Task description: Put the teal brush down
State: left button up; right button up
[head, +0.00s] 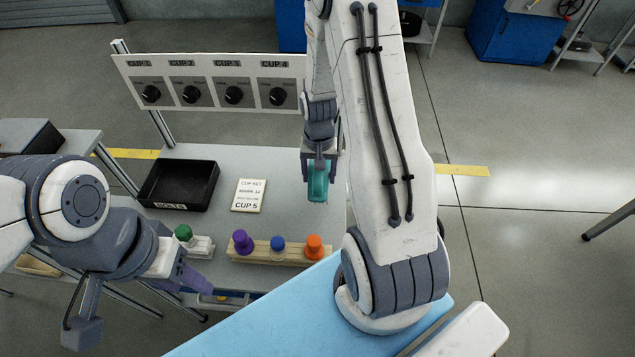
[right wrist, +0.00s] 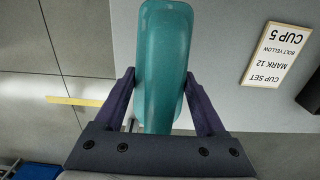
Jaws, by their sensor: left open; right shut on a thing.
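The teal brush (head: 318,182) hangs from my right gripper (head: 319,165) over the right part of the grey table (head: 285,190). The right wrist view shows the teal brush (right wrist: 165,50) between the two purple fingers of the right gripper (right wrist: 160,85), which are shut on it. The brush looks apart from the table top, but its exact height cannot be told. My left gripper (head: 190,278) is open at the table's front left, beside the green-topped piece; its fingertips are partly hard to make out.
A black tray (head: 212,190) and a CUP 5 card (head: 249,195) lie on the table. A wooden rack (head: 262,256) holds purple, blue and orange pieces at the front; a green-topped piece (head: 183,232) stands left. A dial panel (head: 208,101) rises behind. The table middle is clear.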

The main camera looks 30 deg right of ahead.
jog(key=shift+w+a+f, duration=0.1)
jog(key=shift+w+f, duration=0.1)
jog(key=shift+f, duration=1.95)
